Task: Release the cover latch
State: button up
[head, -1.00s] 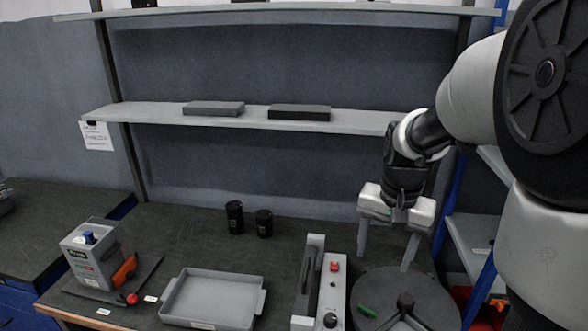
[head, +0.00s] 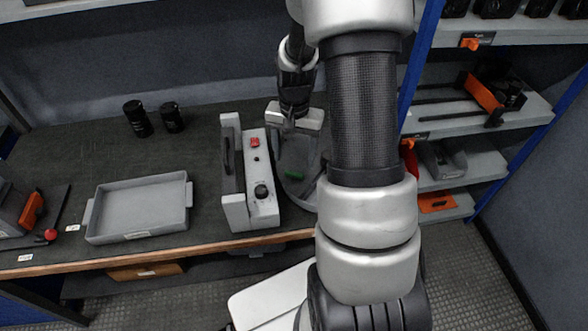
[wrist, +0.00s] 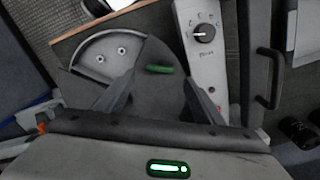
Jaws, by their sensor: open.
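A round dark grey cover (head: 308,182) sits on the bench beside a grey panel box, partly hidden behind my arm in the head view. A small green tab, which looks like the latch (head: 293,174), lies on it. In the wrist view the green latch (wrist: 160,69) shows ahead of and between my fingers. My gripper (wrist: 158,92) is open and empty over the cover (wrist: 150,100), with the fingers to either side of the latch. In the head view my gripper (head: 294,135) is above the cover's back part. Contact cannot be told.
The panel box (head: 258,180) with a red button and black knob stands close left of the cover. A grey tray (head: 140,207) and two black cylinders (head: 152,120) are farther left. A shelf rack (head: 475,120) stands right. The bench's front edge is near.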

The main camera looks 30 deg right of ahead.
aim_at(294, 173)
notch_tip(294, 173, down, 6)
jog(key=shift+b, duration=0.3)
jog(key=c, duration=1)
jog(key=shift+n, duration=1.7)
jog(key=shift+c, duration=0.2)
jog(key=o, duration=1)
jog(key=shift+o, duration=0.2)
notch_tip(294, 173, up, 18)
jog(key=p, duration=0.2)
jog(key=shift+f, duration=0.25)
